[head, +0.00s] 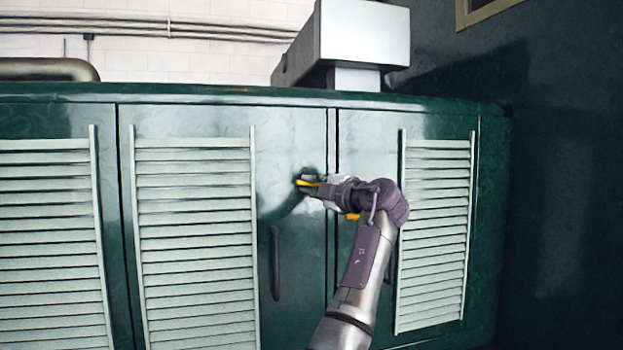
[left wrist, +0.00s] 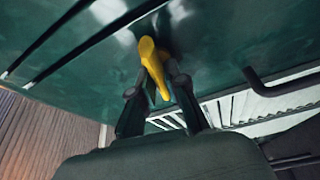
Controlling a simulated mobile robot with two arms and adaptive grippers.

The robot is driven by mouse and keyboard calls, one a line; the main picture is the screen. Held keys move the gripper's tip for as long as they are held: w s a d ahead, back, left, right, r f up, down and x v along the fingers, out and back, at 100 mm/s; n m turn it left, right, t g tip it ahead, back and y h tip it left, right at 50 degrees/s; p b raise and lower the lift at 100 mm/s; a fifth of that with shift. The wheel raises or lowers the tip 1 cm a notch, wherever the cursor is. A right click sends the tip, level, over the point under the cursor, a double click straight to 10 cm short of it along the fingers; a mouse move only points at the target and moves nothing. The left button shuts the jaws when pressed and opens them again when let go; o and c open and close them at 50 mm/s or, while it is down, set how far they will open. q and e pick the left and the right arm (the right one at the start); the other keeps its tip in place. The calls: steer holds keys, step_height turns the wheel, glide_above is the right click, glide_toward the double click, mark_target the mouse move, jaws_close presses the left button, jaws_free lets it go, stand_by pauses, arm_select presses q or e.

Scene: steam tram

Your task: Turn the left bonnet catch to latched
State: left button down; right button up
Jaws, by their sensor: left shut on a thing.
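The left bonnet catch (head: 307,183) is a small yellow lever on the green bonnet door, left of the seam between two doors. In the head view its visible end lies roughly level, and the rest is hidden by my gripper. In the left wrist view the yellow catch (left wrist: 150,58) stands between my fingers. My left gripper (head: 313,186), also in the left wrist view (left wrist: 156,80), is shut on the catch. Its arm comes up from below. I cannot tell whether the catch is latched. My right gripper is in neither view.
A dark upright handle (head: 275,263) sticks out below the catch. Pale louvre panels (head: 195,230) (head: 437,220) flank the doors. Another yellow piece (head: 352,216) shows beside my arm, partly hidden. A pale box (head: 362,35) stands on top of the bonnet.

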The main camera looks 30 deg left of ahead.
arm_select(q)
steer(key=shift+n+h+p, duration=0.3)
steer(key=shift+n+p, duration=0.2)
steer(key=shift+n, duration=0.5)
steer(key=c, duration=1.2)
jaws_free()
steer(key=v, duration=1.2)
steer(key=shift+r, duration=0.1)
steer(key=shift+w, duration=0.1)
